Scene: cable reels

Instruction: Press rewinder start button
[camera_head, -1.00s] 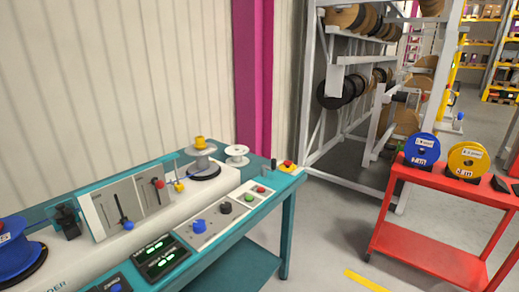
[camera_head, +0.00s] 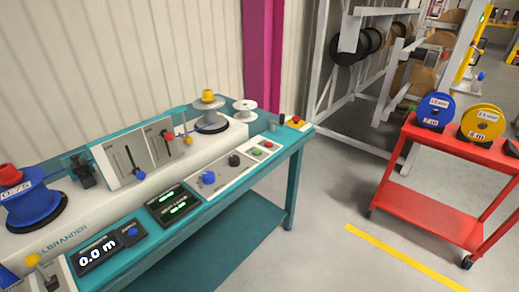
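The rewinder (camera_head: 90,222) is a white machine on a teal bench. Near its right end a small panel carries a green button (camera_head: 256,153) and a red button (camera_head: 267,144), close together. Left of them on the front panel are a black knob (camera_head: 234,160) and a blue knob (camera_head: 208,178). A red emergency button on a yellow base (camera_head: 297,120) sits at the bench's right corner. A blue reel (camera_head: 35,205) is on the left spindle, and a grey spool with a yellow top (camera_head: 208,103) is on the right one. Neither gripper is in view.
Displays (camera_head: 97,254) on the front read 0.0 m on the left. A white spool (camera_head: 245,109) stands at the back right. A red cart (camera_head: 445,180) with blue and yellow reels stands to the right. The floor between bench and cart is open, with a yellow stripe (camera_head: 400,255).

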